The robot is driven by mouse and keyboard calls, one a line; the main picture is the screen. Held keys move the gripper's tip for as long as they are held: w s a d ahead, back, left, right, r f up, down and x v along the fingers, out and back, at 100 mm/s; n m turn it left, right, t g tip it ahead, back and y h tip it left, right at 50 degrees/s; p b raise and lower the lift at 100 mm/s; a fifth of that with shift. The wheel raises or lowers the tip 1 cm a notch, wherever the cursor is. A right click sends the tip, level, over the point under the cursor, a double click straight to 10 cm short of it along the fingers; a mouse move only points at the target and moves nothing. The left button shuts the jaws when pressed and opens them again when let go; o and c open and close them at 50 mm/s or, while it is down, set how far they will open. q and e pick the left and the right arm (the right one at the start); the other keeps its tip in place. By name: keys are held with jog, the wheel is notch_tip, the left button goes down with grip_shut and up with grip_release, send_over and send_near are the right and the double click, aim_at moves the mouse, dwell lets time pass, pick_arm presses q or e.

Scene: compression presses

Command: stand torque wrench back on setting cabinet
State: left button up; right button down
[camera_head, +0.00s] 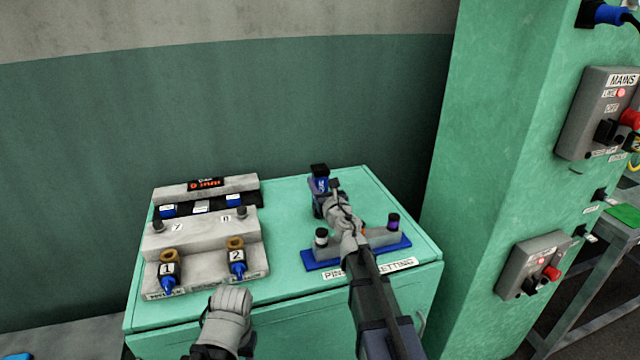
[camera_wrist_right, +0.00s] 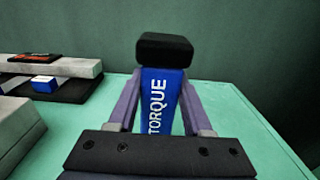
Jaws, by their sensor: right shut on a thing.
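The torque wrench (camera_head: 320,184) is blue with a black head and stands roughly upright over the back right part of the green setting cabinet (camera_head: 287,225). In the right wrist view the wrench (camera_wrist_right: 158,95) shows its black top and the word TORQUE. My right gripper (camera_head: 322,203) is shut on it, with one finger on each side in the wrist view. The wrench's lower end is hidden, so I cannot tell whether it touches the cabinet top. My left arm's grey end (camera_head: 228,312) is in front of the cabinet; its fingers cannot be made out.
A grey block fixture (camera_head: 205,240) with plugs 1 and 2 stands on the cabinet's left. A blue-based holder (camera_head: 322,260) with two small posts sits at the front right, below my right arm. A green column (camera_head: 500,130) with switch boxes rises at right.

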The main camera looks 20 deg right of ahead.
jog(key=shift+f, duration=0.1)
jog(key=shift+c, duration=1.6)
grip_release()
jog(key=shift+r, duration=0.2)
jog(key=s, duration=1.2)
jog(key=shift+d, duration=0.2)
